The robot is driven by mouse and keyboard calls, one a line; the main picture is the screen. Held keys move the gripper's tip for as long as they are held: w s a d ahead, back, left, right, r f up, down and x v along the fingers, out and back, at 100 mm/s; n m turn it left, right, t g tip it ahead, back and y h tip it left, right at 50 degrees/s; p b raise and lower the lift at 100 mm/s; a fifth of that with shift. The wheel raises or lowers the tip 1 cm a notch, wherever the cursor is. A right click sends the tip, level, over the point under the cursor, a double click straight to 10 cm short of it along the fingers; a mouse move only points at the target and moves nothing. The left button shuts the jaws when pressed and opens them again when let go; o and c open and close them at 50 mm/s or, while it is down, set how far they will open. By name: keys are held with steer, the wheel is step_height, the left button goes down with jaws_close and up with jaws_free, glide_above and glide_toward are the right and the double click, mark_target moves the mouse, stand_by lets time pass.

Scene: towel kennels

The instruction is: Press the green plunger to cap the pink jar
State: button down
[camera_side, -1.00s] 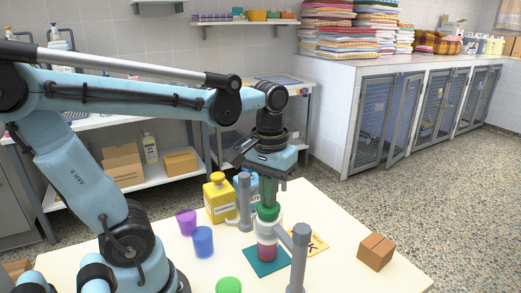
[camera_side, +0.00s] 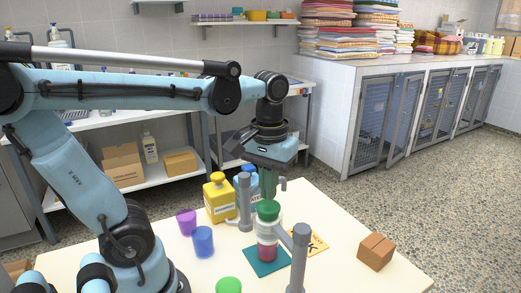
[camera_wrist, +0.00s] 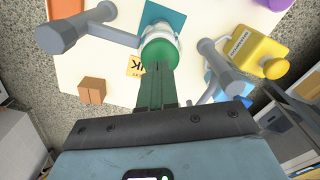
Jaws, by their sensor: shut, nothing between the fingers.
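The green plunger (camera_side: 268,209) stands upright in a clear collar between two grey posts; its green top also shows in the wrist view (camera_wrist: 166,48). The pink jar (camera_side: 267,251) stands below it on a teal mat (camera_side: 255,268). In the wrist view the jar is hidden by the plunger and collar. My gripper (camera_side: 268,196) points down directly above the plunger, its green fingers shut and empty. In the wrist view the fingertips (camera_wrist: 158,68) overlap the plunger's near edge. I cannot tell whether they touch it.
Grey posts (camera_side: 299,258) (camera_side: 245,202) flank the plunger closely. Yellow (camera_side: 219,200) and blue bottles stand behind left. Purple (camera_side: 187,222) and blue cups (camera_side: 203,242) and a green round thing (camera_side: 228,286) lie left. A brown box (camera_side: 376,252) sits right; the table around it is clear.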

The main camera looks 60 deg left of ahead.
steer(key=shift+r, duration=2.95)
steer(key=shift+f, duration=3.55)
steer(key=c, duration=1.8)
jaws_free()
